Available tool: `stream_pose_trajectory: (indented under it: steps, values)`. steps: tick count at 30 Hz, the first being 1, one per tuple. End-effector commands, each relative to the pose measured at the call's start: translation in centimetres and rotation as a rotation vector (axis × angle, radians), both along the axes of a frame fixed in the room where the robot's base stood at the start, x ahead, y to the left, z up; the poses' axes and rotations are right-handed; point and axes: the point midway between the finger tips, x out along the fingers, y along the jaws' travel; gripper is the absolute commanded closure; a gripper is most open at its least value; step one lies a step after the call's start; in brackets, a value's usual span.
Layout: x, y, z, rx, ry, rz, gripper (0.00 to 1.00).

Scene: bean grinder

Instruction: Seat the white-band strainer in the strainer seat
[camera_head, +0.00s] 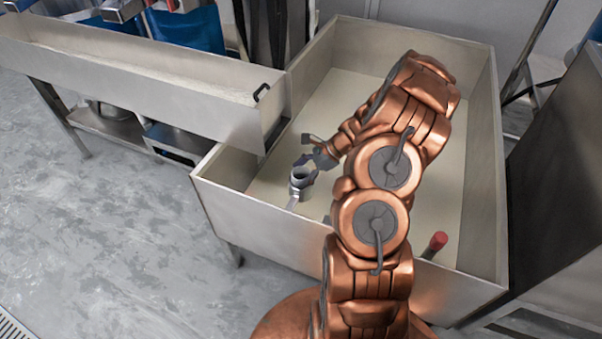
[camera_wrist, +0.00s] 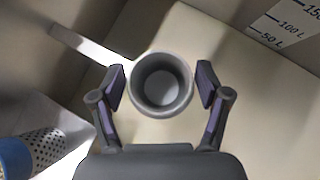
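A grey, round, cup-like piece (camera_wrist: 162,84) with an open top lies between my gripper's fingers in the wrist view. In the head view the grey piece (camera_head: 299,181) stands upright on the trough floor. My gripper (camera_wrist: 161,87) is open, one finger on each side of it, with narrow gaps. It also shows in the head view (camera_head: 315,163). I cannot tell whether the grey piece is the seat or part of a strainer. A perforated metal strainer with a blue band (camera_wrist: 38,150) shows at the wrist view's lower left. No white band is visible.
A pale flat bar (camera_wrist: 85,46) runs beside the grey piece. The large trough (camera_head: 262,213) has high walls around my gripper. A red-topped piece (camera_head: 437,241) stands near its front right. Volume marks (camera_wrist: 285,25) show at the wrist view's upper right.

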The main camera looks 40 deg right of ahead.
Motion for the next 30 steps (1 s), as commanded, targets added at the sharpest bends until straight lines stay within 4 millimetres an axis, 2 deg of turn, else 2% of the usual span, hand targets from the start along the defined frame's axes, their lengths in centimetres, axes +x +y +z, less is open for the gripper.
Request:
stream_pose_trajectory:
  steps: [3, 16, 20, 30]
  values:
    - [0.0, 0.0, 0.0, 0.000, 0.000, 0.000, 0.10]
    - [-0.3, -0.5, 0.5, 0.000, -0.001, -0.001, 0.10]
    - [-0.8, -1.7, 1.8, -0.003, -0.002, -0.003, 0.10]
    - [-3.1, -5.7, 6.3, -0.002, -0.002, -0.001, 0.10]
